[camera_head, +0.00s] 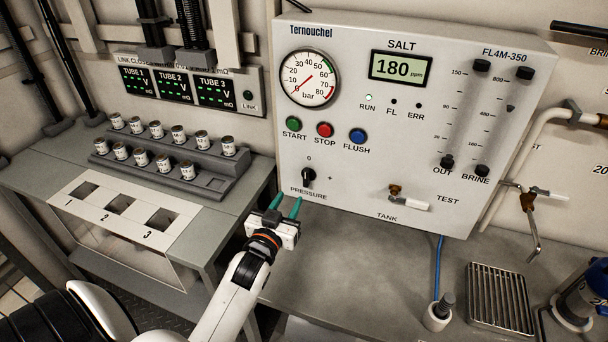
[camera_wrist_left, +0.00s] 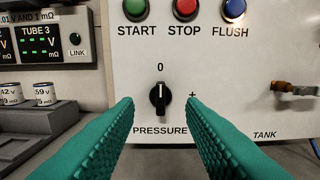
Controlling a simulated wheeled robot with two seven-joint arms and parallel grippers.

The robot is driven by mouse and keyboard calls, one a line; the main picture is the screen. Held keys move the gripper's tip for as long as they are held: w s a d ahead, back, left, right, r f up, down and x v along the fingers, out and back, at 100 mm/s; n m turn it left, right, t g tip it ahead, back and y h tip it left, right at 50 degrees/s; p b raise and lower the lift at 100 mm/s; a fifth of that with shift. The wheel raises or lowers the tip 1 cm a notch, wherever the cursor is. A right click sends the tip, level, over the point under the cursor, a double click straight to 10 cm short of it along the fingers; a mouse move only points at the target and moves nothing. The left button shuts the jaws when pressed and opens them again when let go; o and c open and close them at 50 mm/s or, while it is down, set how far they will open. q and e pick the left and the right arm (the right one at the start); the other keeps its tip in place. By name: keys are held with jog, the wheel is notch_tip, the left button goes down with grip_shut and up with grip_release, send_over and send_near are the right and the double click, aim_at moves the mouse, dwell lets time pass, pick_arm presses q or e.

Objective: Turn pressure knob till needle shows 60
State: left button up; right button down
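The black pressure knob (camera_head: 308,176) is on the lower left of the white panel (camera_head: 440,130), with its pointer upright toward the 0 mark. It also shows in the left wrist view (camera_wrist_left: 160,98), centred between my fingers. The round gauge (camera_head: 309,78) marked bar is at the panel's upper left; its red needle appears to point to the lower left, near 0. My left gripper (camera_head: 286,207) has green fingers, open and empty, pointing at the panel below and in front of the knob, apart from it. My right gripper is not in view.
START (camera_head: 293,124), STOP (camera_head: 325,130) and FLUSH (camera_head: 357,136) buttons sit above the knob. A tank valve (camera_head: 405,198) is to its right. A stepped rack (camera_head: 190,170) with several small cans stands at left. The grey bench (camera_head: 370,260) before the panel is mostly clear.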

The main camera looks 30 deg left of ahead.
aim_at(305, 173)
pick_arm(q)
jog(key=p+x, duration=0.1)
jog(key=x, duration=1)
jog(key=shift+w+p, duration=0.25)
jog(key=shift+p, duration=0.05)
jog(key=shift+d, duration=0.1)
grip_shut()
